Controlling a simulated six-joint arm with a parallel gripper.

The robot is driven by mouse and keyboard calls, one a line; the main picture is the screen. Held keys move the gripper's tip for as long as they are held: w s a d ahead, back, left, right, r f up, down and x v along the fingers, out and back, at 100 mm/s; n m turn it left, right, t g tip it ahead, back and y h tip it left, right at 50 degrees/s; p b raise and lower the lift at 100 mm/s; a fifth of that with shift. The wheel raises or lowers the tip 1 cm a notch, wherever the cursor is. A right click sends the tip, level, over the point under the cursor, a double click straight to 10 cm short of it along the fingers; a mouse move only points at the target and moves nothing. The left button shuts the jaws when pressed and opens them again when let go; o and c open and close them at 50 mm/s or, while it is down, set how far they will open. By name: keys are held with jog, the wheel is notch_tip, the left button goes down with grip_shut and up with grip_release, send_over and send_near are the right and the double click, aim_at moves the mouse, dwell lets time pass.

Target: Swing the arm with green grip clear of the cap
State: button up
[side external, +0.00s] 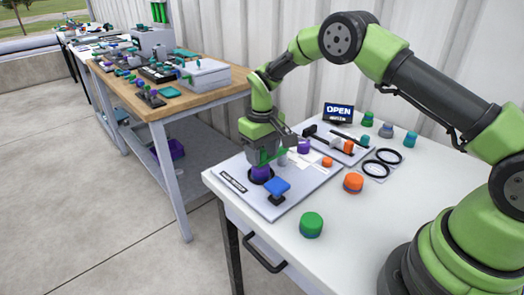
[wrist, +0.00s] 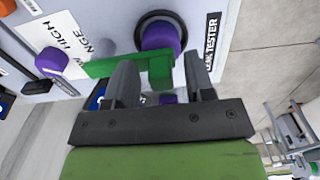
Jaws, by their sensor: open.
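The swing arm with the green grip (wrist: 160,72) shows in the wrist view as a green bar ending in a block. It lies across the near side of the purple cap (wrist: 160,36), which sits in a black ring. My gripper (wrist: 161,75) is open, with one finger on either side of the green block. I cannot tell whether the fingers touch it. In the side external view my gripper (side external: 266,145) is low over the panel (side external: 232,196), above the purple cap (side external: 261,173). The green grip (side external: 268,157) is partly hidden there by my gripper.
A blue-topped post (side external: 277,187) stands close by on the panel. An orange cap (side external: 352,182) and a green cap (side external: 311,225) stand on the white table. A tray of parts (side external: 347,156), black rings (side external: 388,156) and an OPEN display (side external: 338,112) are behind. The table's front right is clear.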

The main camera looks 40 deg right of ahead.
grip_shut()
